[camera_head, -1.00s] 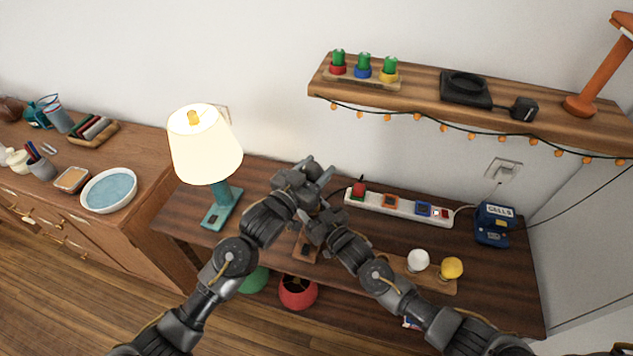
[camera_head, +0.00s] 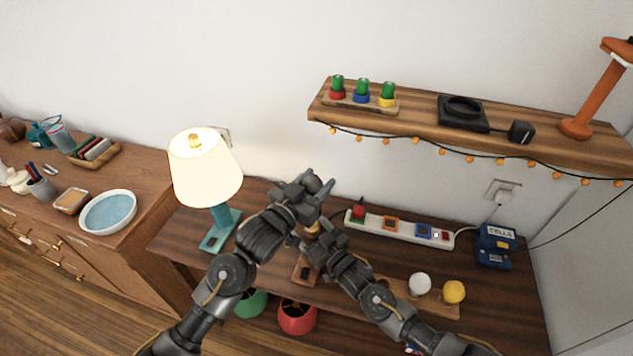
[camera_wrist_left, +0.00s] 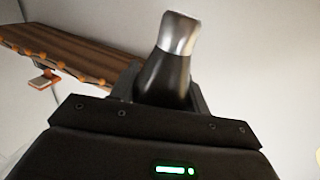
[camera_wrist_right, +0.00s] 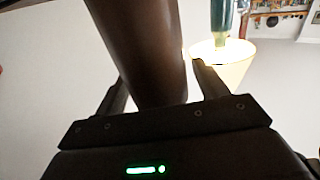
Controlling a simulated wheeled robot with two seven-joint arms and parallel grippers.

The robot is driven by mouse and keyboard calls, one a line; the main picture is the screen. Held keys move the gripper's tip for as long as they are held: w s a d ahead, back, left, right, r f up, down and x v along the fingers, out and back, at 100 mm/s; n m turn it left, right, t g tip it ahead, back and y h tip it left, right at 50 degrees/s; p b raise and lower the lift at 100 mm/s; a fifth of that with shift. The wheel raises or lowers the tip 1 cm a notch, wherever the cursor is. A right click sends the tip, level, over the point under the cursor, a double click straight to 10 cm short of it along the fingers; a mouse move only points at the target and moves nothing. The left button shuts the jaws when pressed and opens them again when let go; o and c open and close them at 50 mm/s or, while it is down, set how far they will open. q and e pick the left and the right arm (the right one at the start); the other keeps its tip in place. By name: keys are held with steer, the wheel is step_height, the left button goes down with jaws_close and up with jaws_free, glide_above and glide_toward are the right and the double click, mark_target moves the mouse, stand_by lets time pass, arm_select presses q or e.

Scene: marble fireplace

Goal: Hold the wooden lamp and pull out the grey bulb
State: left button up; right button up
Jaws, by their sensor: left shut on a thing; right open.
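The wooden lamp stands on the table, its base (camera_head: 304,270) and a bit of its stem (camera_head: 312,229) showing between my arms. In the right wrist view its thick dark brown stem (camera_wrist_right: 140,50) passes between the fingers of my right gripper (camera_wrist_right: 157,75), which is open around it; I cannot tell whether they touch. My left gripper (camera_head: 308,194) is above the lamp, shut on the grey bulb (camera_wrist_left: 165,80). In the left wrist view the bulb is dark and glossy, its silver cap (camera_wrist_left: 179,34) bare against the wall, clear of any socket.
A lit teal lamp (camera_head: 207,165) stands left. Behind are a power strip (camera_head: 400,229) and a blue box (camera_head: 496,247). A white bulb (camera_head: 419,284) and a yellow bulb (camera_head: 453,291) sit at right. A shelf (camera_head: 430,122) with string lights overhangs the back right.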

steer(key=v, duration=1.2)
